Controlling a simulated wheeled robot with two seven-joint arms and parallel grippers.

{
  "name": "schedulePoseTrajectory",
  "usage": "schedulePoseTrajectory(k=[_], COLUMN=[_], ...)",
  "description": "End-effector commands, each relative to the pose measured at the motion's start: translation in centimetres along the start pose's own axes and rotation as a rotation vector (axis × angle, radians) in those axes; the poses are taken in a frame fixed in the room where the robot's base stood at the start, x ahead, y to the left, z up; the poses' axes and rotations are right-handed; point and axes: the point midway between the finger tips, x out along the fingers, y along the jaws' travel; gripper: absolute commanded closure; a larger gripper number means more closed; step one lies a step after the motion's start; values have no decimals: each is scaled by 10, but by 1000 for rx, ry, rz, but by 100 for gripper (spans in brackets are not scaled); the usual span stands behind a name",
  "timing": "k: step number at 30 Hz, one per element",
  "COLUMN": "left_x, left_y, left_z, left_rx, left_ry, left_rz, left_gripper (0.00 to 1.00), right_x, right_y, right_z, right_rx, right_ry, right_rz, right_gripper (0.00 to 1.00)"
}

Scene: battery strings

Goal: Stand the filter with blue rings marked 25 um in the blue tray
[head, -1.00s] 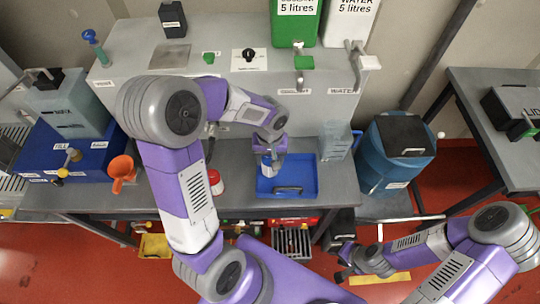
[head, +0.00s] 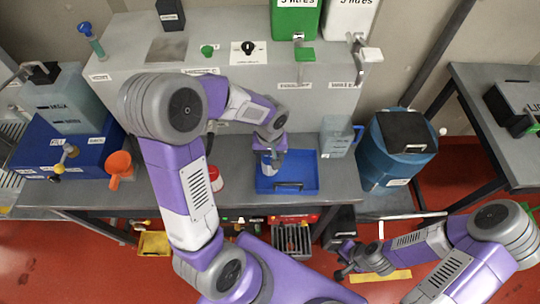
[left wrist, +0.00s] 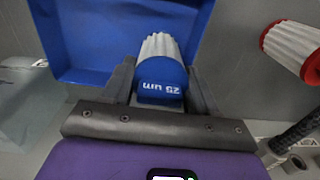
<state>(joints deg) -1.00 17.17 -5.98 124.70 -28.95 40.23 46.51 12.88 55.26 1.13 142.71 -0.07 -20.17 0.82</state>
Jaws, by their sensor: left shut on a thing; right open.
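The filter with blue rings (left wrist: 160,72) has a white pleated body, and its blue end reads "25 um" upside down in the left wrist view. My left gripper (head: 270,158) is shut on it, with a finger on each side of the blue end. The blue tray (head: 302,180) lies on the bench; its wall also shows in the left wrist view (left wrist: 95,68). The filter is over the tray's left part in the head view; I cannot tell whether it touches the floor of the tray. My right gripper (head: 343,262) is open and empty, low in front of the bench.
A red-ringed filter (left wrist: 290,48) stands left of the tray in the head view. A clear jug (head: 338,138) stands right of the tray. An orange funnel (head: 120,165) and a blue box (head: 85,155) are further left.

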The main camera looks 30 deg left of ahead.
Motion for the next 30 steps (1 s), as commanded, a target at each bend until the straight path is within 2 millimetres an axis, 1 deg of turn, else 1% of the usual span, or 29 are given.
schedulePoseTrajectory(k=[8,9,14,23,26,30], left_x=[6,6,6,4,-5,-29], left_y=[0,0,0,0,0,1], left_z=[0,0,0,0,-1,-1], left_rx=[0,0,0,0,0,0], left_ry=[0,0,0,0,3,4], left_rz=[0,0,0,0,1,3], left_gripper=[90,37,13,12,12,12], right_x=[6,5,5,4,2,-2], right_y=[2,2,2,2,1,-1], right_z=[0,0,0,0,0,0], right_rx=[0,0,0,0,0,0], right_ry=[0,0,0,0,0,0], right_rz=[0,0,0,0,0,0], right_gripper=[57,57,57,57,57,57])
